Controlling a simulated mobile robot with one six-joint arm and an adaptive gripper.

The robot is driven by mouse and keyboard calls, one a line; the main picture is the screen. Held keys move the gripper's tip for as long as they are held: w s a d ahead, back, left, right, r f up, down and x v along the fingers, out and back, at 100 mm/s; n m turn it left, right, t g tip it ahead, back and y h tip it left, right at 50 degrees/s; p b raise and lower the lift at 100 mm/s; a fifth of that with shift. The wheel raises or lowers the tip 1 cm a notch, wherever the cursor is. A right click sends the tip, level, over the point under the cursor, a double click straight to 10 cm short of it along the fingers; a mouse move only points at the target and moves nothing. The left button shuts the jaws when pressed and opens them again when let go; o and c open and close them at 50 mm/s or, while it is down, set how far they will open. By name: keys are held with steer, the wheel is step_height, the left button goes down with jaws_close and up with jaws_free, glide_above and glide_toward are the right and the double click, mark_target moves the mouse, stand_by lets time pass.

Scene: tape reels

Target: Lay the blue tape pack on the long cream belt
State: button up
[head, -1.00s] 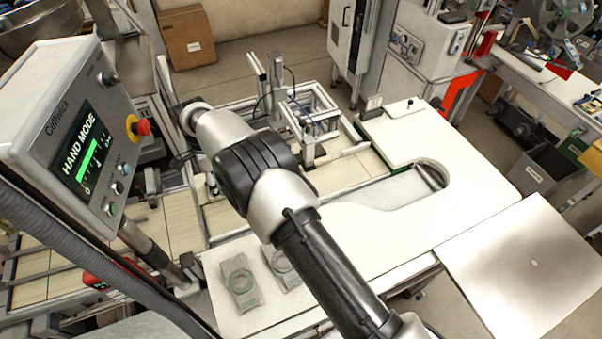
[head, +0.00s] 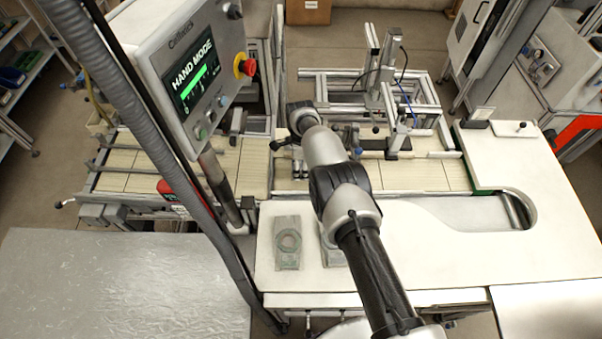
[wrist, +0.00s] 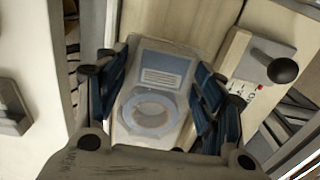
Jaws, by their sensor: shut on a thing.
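The blue tape pack (wrist: 165,73), a clear packet with a pale label and a ring-shaped reel, shows in the wrist view. My gripper (wrist: 160,85) is shut on it, with dark blue finger pads on its left and right sides. The cream belt (wrist: 190,18) lies beyond the pack in the wrist view; the gap between them is hard to judge. In the head view the cream belt (head: 432,175) runs left to right in sections behind the white worktop. There my arm reaches over to the belt, and the pack cannot be made out.
A black ball knob (wrist: 283,70) stands close to the right fingers. A metal frame (head: 385,95) rises over the belt. A control box (head: 190,75) on a post stands left of my arm. A greenish-grey pack (head: 288,243) lies on the white worktop (head: 450,270).

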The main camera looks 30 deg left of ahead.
steer(key=shift+f+b, duration=1.5)
steer(key=shift+f, duration=0.65)
steer(key=shift+f, duration=0.15)
steer(key=o, duration=1.2)
step_height(320, 180, up, 12)
steer(key=p, duration=0.5)
steer(key=shift+r, duration=0.2)
